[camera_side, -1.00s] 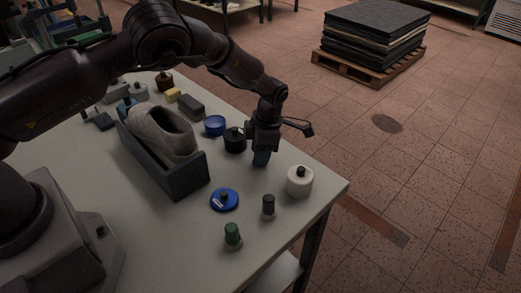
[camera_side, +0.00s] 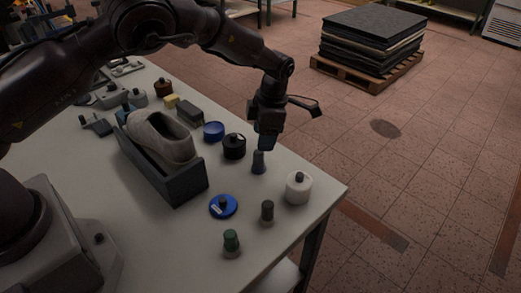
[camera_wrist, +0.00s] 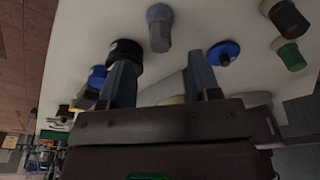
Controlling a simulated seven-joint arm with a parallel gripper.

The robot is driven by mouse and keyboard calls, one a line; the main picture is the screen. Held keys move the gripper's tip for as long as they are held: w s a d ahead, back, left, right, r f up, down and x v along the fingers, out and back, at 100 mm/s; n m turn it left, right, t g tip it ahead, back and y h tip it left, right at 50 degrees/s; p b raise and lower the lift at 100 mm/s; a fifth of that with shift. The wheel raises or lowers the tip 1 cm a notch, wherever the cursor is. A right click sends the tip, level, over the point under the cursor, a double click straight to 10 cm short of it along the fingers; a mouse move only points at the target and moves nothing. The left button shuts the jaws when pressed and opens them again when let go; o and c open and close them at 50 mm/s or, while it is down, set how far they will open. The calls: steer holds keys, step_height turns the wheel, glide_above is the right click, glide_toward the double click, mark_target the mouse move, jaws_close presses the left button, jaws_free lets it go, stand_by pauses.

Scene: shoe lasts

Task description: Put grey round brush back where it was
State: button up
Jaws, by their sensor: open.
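The grey round brush (camera_side: 258,163) stands upright on the pale table, between the black jar (camera_side: 234,147) and the white jar (camera_side: 298,188). In the wrist view the brush (camera_wrist: 159,28) stands clear of the fingertips. My gripper (camera_side: 267,143) is above the brush, open and empty, with a gap to it. In the wrist view the two fingers of my gripper (camera_wrist: 162,72) are spread with nothing held between them.
A blue round tin (camera_side: 223,206), a dark brush (camera_side: 267,211) and a green brush (camera_side: 232,242) stand towards the front. A pale shoe (camera_side: 160,136) sits in a dark cradle (camera_side: 184,187) at left. A blue bowl (camera_side: 213,131) is behind. The table's right edge is close.

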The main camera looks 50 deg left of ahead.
steer(key=s+a+r+m+t+h, duration=0.1)
steer(key=s+a+r+m, duration=0.1)
steer(key=s+r+m, duration=0.45)
steer(key=s+a+r+m+t, duration=0.1)
steer(key=s+r+m, duration=0.15)
steer(key=r, duration=0.75)
steer(key=s+a+r+m+t+h, duration=0.1)
steer(key=s+a+r+m, duration=0.1)
steer(key=s+r+m, duration=0.45)
steer(key=s+r+m+t+y, duration=0.1)
steer(key=s+r+m+t, duration=0.2)
steer(key=s+m, duration=1)
steer(key=shift+s+a+t, duration=0.4)
steer(key=shift+s+t, duration=0.1)
steer(key=shift+s, duration=0.25)
